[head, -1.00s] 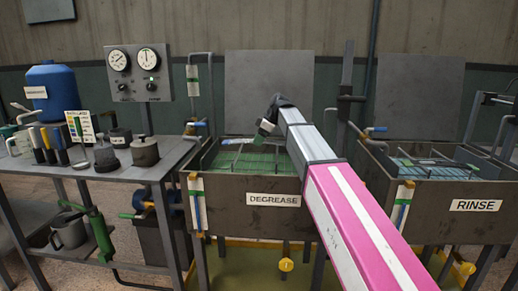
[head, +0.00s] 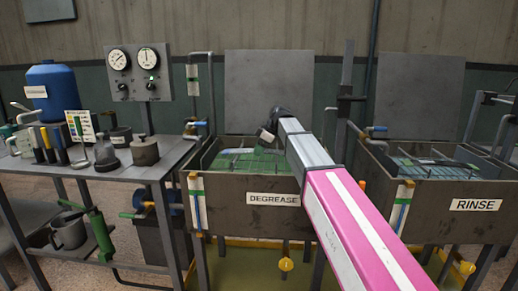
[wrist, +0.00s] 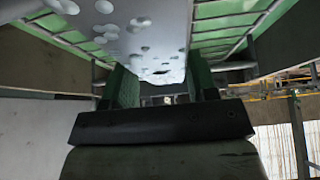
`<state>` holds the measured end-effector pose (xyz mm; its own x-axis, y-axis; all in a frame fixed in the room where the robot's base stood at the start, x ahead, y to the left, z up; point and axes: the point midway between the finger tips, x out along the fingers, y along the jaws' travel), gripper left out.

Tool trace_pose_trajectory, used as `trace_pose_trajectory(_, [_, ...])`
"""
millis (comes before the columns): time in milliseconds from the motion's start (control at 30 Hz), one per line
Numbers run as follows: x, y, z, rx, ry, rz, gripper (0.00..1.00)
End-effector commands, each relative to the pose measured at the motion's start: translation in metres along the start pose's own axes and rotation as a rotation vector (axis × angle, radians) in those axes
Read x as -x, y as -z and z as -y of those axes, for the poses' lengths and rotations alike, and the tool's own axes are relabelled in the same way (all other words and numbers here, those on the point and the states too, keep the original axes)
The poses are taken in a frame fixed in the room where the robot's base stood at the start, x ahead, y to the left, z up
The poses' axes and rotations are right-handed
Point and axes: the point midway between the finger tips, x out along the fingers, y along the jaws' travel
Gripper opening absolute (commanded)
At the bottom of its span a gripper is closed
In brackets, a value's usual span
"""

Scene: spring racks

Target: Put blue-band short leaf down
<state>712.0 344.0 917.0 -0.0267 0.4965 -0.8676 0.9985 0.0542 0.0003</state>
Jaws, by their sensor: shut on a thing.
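My gripper (wrist: 161,84) is shut on a pale grey flat strip (wrist: 150,35) dotted with white bubble-like spots, seen between its green fingers in the wrist view. The strip looks like a spring leaf; no blue band shows on it, and its far end is out of frame. In the head view my gripper (head: 267,134) is over the tank labelled DEGREASE (head: 240,203), which holds green liquid (head: 245,163). The held leaf is hidden or too small to make out there. I cannot tell whether it touches the rack bars (wrist: 235,25) beside it.
The RINSE tank (head: 455,205) stands to the right. A bench (head: 105,175) at left carries a blue jug (head: 52,92), brushes and small pots. Upright grey panels (head: 268,90) stand behind the tanks. The tank walls surround my gripper's area.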

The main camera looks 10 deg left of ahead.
Motion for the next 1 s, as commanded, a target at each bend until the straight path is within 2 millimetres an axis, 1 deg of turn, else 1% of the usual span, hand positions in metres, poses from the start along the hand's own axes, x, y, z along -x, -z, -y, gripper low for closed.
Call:
trace_pose_trajectory(67, [-0.001,-0.001,0.0,0.0,0.0,-0.002,0.15])
trace_pose_trajectory(100, [-0.002,-0.001,0.0,0.0,0.0,0.0,0.56])
trace_pose_trajectory(167, [-0.002,-0.001,0.0,0.0,0.0,0.0,0.76])
trace_pose_trajectory(200, [-0.002,-0.001,0.0,0.0,0.0,0.0,0.79])
trace_pose_trajectory(467, [-0.001,-0.001,0.0,0.0,0.0,0.0,0.79])
trace_pose_trajectory(567, [0.003,0.002,0.0,0.001,0.0,0.0,0.79])
trace_pose_trajectory(633, [0.01,0.005,0.0,0.001,-0.001,0.0,0.79])
trace_pose_trajectory(767, [0.032,0.003,-0.001,0.0,-0.003,0.0,0.79])
trace_pose_trajectory(1000, [0.083,0.004,-0.001,0.0,-0.003,-0.001,0.79])
